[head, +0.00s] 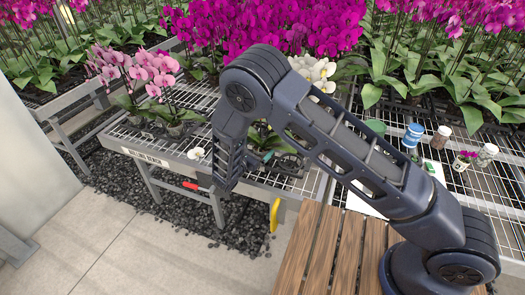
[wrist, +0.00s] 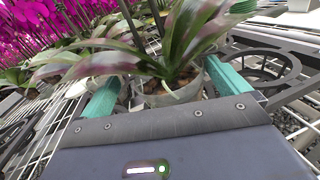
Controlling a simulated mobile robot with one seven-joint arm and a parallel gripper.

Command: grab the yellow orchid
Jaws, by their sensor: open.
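No clearly yellow flower shows. Cream-white orchid blooms (head: 316,72) stand behind my arm in the head view, their pot hidden. In the wrist view a potted plant (wrist: 178,58) with long green, purple-tinged leaves stands in a pale pot (wrist: 174,95); its flowers are out of frame, so I cannot tell its colour. My gripper (wrist: 160,86) is open, with its teal fingers on either side of this pot. The pot is close to the palm, and I cannot tell whether either finger touches it. In the head view my arm hides most of the gripper and plant.
Pink orchids (head: 146,70) stand left on the wire-mesh bench (head: 130,137). Dense magenta orchids (head: 285,22) fill the back. A blue-and-white container (head: 413,136) and small jars stand right. A yellow object (head: 274,214) hangs at the bench's front edge. A slatted wooden surface (head: 325,250) lies in front.

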